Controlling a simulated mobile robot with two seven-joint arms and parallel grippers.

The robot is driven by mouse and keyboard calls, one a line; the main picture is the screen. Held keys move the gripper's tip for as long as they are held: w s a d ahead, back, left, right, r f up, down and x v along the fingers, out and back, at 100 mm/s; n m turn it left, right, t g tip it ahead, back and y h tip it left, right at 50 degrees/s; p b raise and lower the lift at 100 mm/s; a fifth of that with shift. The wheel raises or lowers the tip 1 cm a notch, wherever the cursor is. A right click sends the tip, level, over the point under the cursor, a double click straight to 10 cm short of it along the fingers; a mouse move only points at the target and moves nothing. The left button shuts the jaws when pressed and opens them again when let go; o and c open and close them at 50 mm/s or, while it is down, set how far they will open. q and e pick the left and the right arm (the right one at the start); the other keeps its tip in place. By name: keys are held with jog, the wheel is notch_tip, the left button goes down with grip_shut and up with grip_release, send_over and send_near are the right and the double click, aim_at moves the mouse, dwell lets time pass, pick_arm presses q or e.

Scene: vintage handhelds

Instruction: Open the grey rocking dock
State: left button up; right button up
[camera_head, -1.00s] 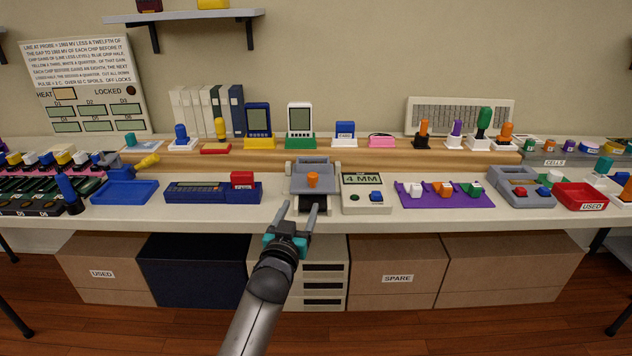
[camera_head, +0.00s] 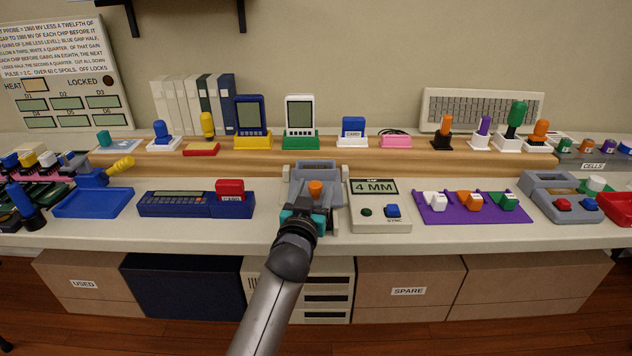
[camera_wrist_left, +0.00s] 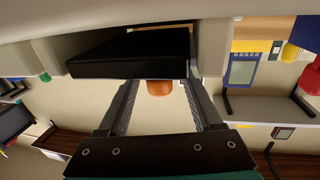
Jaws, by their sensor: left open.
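The grey rocking dock (camera_head: 318,168) sits on the bench in the middle of the head view, in a pale frame, with an orange knob (camera_head: 315,187) at its front. My left gripper (camera_head: 313,203) is at the front of the dock, just below the knob in the picture. In the left wrist view its two fingers (camera_wrist_left: 159,98) are spread, with the orange knob (camera_wrist_left: 160,88) showing between them, partly behind a black slab (camera_wrist_left: 130,55). I cannot tell whether the fingers touch the knob. My gripper hides the dock's lower front. My right gripper is out of view.
The 4 MM meter (camera_head: 377,207) stands close on the dock's right. A blue device with a red block (camera_head: 230,188) lies to its left. Behind is a wooden ledge (camera_head: 420,156) carrying handhelds and coloured pieces. The bench edge (camera_head: 180,238) runs in front.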

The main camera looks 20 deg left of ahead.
pick_arm(q)
jog(key=shift+w, duration=0.3)
grip_shut()
dwell(0.5)
dwell(0.9)
